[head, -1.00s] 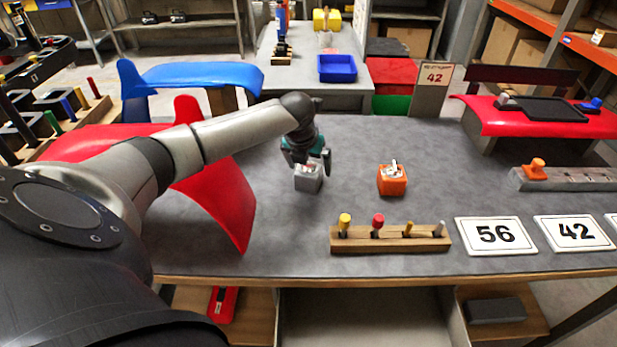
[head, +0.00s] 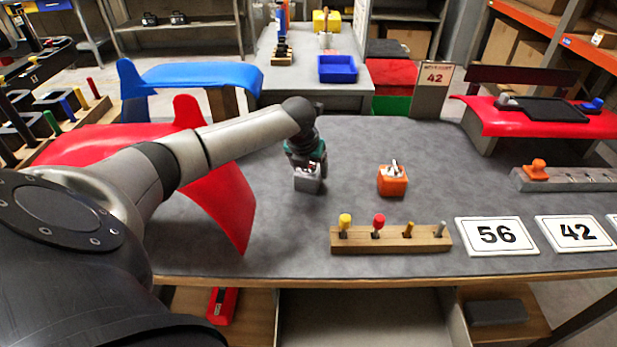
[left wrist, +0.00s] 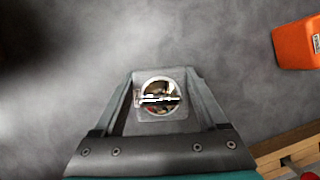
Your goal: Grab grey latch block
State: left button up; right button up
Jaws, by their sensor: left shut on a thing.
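The grey latch block (head: 307,184) stands on the grey tabletop, left of the middle in the head view. My left gripper (head: 308,170) is over it from above, with its fingers shut on the block. In the left wrist view the block (left wrist: 150,118) sits between the two fingers (left wrist: 163,105), and its round metal top with a latch faces the camera. The gripper hides part of the block's top in the head view. My right gripper is not in view.
An orange latch block (head: 392,182) stands to the right. A wooden rack (head: 390,240) with several coloured pegs lies in front, beside number cards 56 (head: 487,236) and 42 (head: 574,233). A red curved panel (head: 218,190) is at the left. Table between is clear.

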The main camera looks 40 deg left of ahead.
pick_arm(q)
jog(key=c, duration=0.4)
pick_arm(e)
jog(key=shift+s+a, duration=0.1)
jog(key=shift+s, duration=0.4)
pick_arm(q)
jog(key=shift+r, duration=0.1)
